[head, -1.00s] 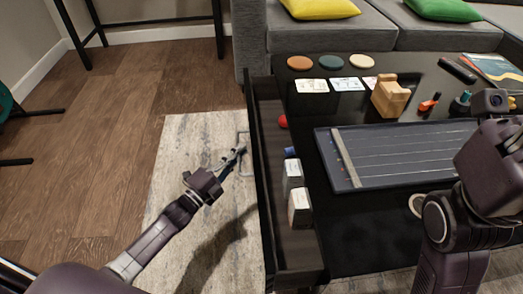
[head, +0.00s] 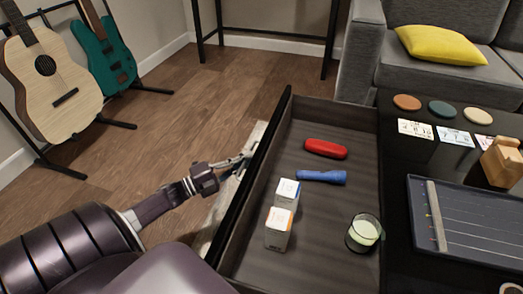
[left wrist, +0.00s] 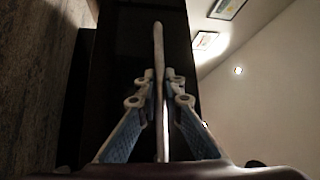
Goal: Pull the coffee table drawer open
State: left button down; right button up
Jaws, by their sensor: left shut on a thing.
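The coffee table drawer (head: 325,180) stands far out from the black coffee table (head: 395,240) in the head view, its inside exposed. Its dark front panel (head: 258,170) faces left. My left gripper (head: 243,161) is at the outer side of this panel, shut on the drawer handle. In the left wrist view the pale handle bar (left wrist: 158,45) runs between the two fingers of my left gripper (left wrist: 161,88), with the dark panel behind it. The handle is mostly hidden in the head view. My right gripper is out of view.
In the drawer are a red case (head: 326,148), a blue cylinder (head: 321,176), two small white boxes (head: 278,229) and a candle in a glass (head: 363,233). Guitars (head: 50,75) stand at the left. A grey sofa (head: 360,50) is behind.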

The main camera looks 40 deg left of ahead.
pick_arm(q)
jog(key=shift+s+a+f, duration=0.1)
jog(key=shift+s+a, duration=0.25)
jog(key=shift+a, duration=0.3)
jog(key=c, duration=2.1)
grip_release()
jog(key=v, duration=1.2)
